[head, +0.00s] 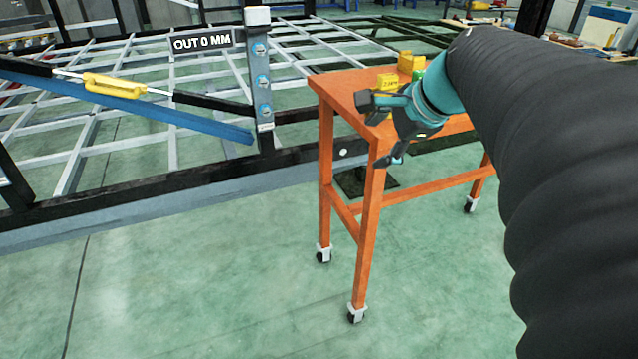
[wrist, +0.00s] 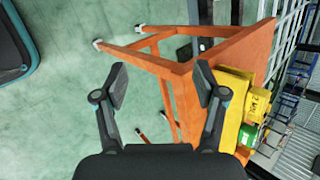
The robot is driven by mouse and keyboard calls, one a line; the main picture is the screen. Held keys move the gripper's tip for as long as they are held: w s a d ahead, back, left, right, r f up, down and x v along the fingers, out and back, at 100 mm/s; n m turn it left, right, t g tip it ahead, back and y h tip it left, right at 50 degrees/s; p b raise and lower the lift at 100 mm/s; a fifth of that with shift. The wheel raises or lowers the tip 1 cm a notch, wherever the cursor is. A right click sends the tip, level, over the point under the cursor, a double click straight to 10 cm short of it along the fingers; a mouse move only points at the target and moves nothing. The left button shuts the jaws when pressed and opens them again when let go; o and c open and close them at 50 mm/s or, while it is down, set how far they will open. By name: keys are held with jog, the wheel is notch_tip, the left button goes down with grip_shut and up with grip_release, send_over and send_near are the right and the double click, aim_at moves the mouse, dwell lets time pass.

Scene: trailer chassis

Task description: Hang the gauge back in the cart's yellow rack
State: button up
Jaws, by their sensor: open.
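The orange cart (head: 345,88) stands right of the frame, and its legs and top also show in the wrist view (wrist: 225,55). Yellow rack parts (head: 387,80) sit on its top, partly behind my arm. In the wrist view the yellow rack (wrist: 229,108) is at the right, with a labelled yellow block (wrist: 257,102) and a green piece (wrist: 247,134) beside it. I cannot pick out the gauge with certainty. My gripper (head: 380,130) is open, at the cart's near edge. In the wrist view its fingers (wrist: 160,85) are apart with nothing between them.
A blue beam (head: 120,105) and a yellow-bodied rod (head: 115,86) lie along the trailer frame at left. A post (head: 260,75) carries a sign (head: 202,40) reading "OUT 0 MM". Green floor in front of the cart is clear. A bench (head: 600,35) stands at the back right.

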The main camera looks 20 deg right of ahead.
jog(key=s+a+f+n+g+h, duration=0.2)
jog(key=s+a+f+n, duration=0.8)
jog(key=n, duration=0.8)
jog(key=s+f, duration=0.2)
jog(key=s, duration=0.2)
jog(key=shift+a+f+n, duration=0.3)
jog(key=shift+a, duration=0.05)
